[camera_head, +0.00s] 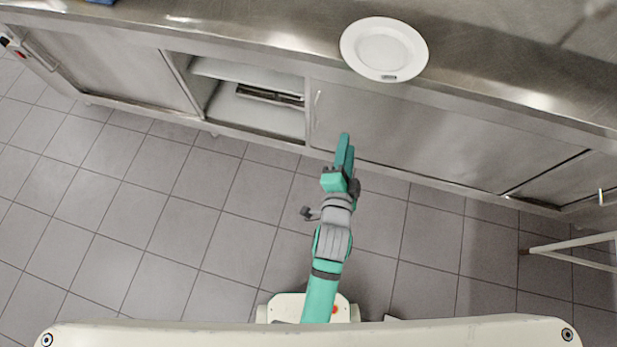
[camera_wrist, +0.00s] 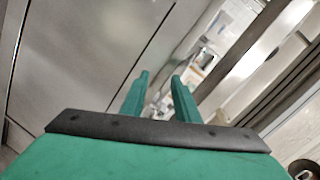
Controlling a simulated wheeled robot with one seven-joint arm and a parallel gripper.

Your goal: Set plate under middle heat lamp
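A white round plate (camera_head: 384,48) lies on the steel counter (camera_head: 250,30) near its front edge, in the upper part of the head view. A small dark mark shows on its near rim. My gripper (camera_head: 345,150) is in front of the cabinets, apart from the plate and below it in the picture. In the wrist view, the two green fingers of my gripper (camera_wrist: 160,85) stand apart with nothing between them. No plate or heat lamp can be made out in the wrist view. No heat lamp shows in the head view.
The cabinet compartment (camera_head: 240,92) left of my gripper is open, with shelves inside. Closed steel doors (camera_head: 440,125) run to the right. A pale-legged stand (camera_head: 575,243) is at the right. A blue item sits at the counter's top left. The tiled floor (camera_head: 150,215) is clear at left.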

